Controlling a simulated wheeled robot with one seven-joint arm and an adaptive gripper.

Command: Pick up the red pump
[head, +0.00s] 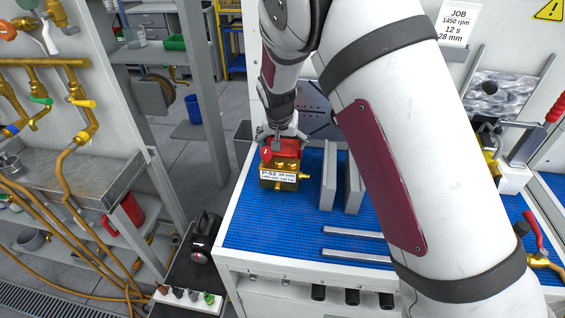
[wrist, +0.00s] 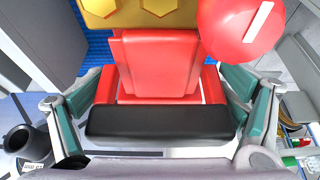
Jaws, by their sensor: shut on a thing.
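The red pump (head: 281,151) has a red top and a brass body with a white label reading P-52. It is on the left part of the blue-matted bench, upright. My gripper (head: 277,141) is above it and shut on its red top. In the wrist view the red pump (wrist: 160,65) lies between the two fingers of my gripper (wrist: 160,112), with a black strip in front and a round red knob at upper right. Whether the pump's base touches the mat cannot be told.
Two grey upright plates (head: 329,175) stand close to the right of the pump. Metal bars (head: 355,258) lie on the blue mat (head: 270,228) nearer the front. My arm covers much of the bench's right side. Brass pipes (head: 62,165) stand at the left.

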